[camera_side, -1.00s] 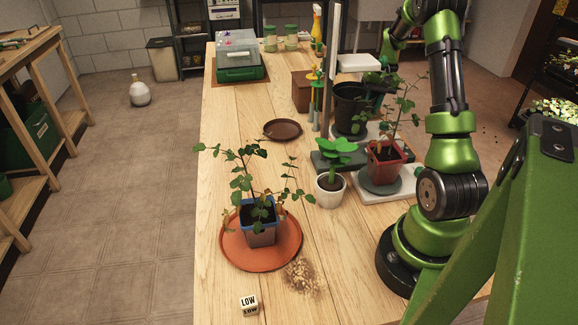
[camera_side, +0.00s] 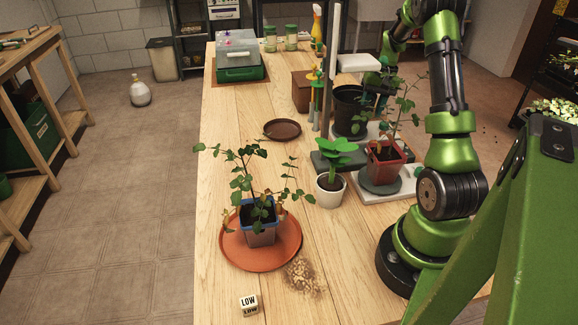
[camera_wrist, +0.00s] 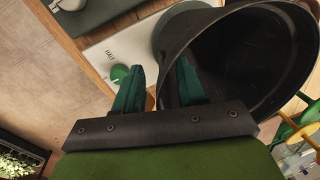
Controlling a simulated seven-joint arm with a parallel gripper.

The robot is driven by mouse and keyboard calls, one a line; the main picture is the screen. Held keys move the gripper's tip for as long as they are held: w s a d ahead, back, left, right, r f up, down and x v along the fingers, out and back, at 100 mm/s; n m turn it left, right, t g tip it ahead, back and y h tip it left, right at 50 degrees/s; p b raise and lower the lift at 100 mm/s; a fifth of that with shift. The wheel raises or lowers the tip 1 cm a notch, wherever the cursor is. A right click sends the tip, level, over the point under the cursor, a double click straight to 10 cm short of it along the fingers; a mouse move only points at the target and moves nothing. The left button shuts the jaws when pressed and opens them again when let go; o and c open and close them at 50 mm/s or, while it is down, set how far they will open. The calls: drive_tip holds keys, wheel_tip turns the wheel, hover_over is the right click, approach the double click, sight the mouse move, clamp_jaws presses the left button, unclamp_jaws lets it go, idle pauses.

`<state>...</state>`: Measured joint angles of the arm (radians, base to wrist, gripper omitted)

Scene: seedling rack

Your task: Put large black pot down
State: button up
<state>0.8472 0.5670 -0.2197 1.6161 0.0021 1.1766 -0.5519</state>
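The large black pot (camera_side: 347,103) stands upright at the back of the bench's right side, and appears to rest on a dark round disc on a pale board. In the wrist view the pot (camera_wrist: 270,50) fills the upper right, and its open inside looks empty. My gripper (camera_wrist: 158,85) straddles the pot's wall, one finger inside and one outside. The fingers are apart, with a gap between the outer finger and the wall. The pot's underside is hidden.
A reddish pot (camera_side: 386,160) with a plant and a small white pot (camera_side: 330,192) stand in front. A blue-rimmed pot (camera_side: 258,228) sits on an orange saucer (camera_side: 285,252). A brown saucer (camera_side: 282,129) is empty. A grey post (camera_side: 333,60) rises close to the black pot.

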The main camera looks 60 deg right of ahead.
wheel_tip(320, 180, up, 12)
drive_tip(key=s+d, duration=0.1)
drive_tip(key=shift+s+f, duration=0.2)
drive_tip(key=shift+s, duration=0.05)
drive_tip(key=shift+s, duration=0.1)
